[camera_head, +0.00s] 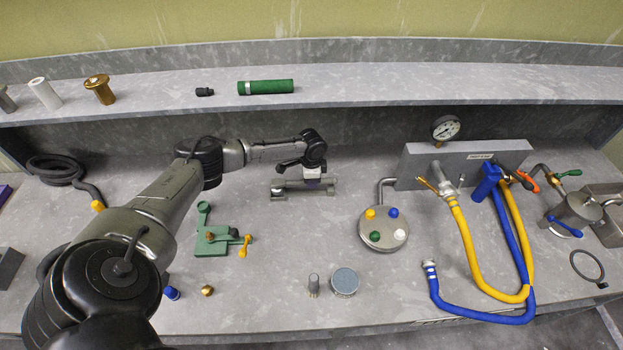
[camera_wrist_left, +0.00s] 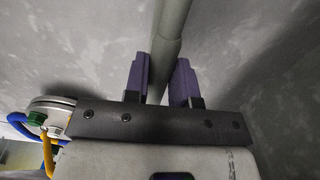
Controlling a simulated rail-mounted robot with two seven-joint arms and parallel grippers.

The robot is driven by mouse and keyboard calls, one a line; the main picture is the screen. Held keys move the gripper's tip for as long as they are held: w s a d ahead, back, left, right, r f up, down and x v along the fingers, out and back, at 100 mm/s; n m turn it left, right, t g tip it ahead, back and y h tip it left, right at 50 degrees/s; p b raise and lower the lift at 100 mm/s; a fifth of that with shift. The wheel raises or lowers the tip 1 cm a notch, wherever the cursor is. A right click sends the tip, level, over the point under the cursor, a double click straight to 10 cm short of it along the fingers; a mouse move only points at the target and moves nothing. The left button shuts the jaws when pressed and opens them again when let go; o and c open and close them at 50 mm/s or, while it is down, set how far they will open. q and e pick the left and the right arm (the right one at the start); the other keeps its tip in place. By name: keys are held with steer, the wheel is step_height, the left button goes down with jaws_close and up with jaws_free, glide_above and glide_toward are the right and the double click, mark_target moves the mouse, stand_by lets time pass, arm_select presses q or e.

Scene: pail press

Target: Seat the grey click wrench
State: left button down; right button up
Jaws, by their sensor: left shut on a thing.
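The grey click wrench shows in the left wrist view as a smooth grey rod (camera_wrist_left: 174,25) that runs up from between the purple fingertips. My left gripper (camera_wrist_left: 161,85) is shut on this rod. In the head view my left gripper (camera_head: 313,183) is low over the back middle of the bench, at a small grey horizontal piece (camera_head: 290,187) with blocky ends. The gripper hides part of it, and I cannot tell there where the wrench stops and any support begins. My right gripper is in neither view.
A round metal plate (camera_head: 383,244) with coloured caps stands right of the gripper. A green fixture (camera_head: 212,245) stands to the left. A gauge manifold (camera_head: 420,165) with blue (camera_head: 455,312) and yellow (camera_head: 478,270) hoses is at the right. The shelf (camera_head: 400,88) runs behind.

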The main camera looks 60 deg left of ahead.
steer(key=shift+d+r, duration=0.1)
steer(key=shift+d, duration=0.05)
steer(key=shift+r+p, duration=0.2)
steer(key=shift+p, duration=0.1)
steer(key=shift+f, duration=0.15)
stand_by(0.6)
stand_by(0.4)
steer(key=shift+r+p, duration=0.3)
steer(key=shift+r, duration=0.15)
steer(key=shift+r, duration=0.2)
stand_by(0.5)
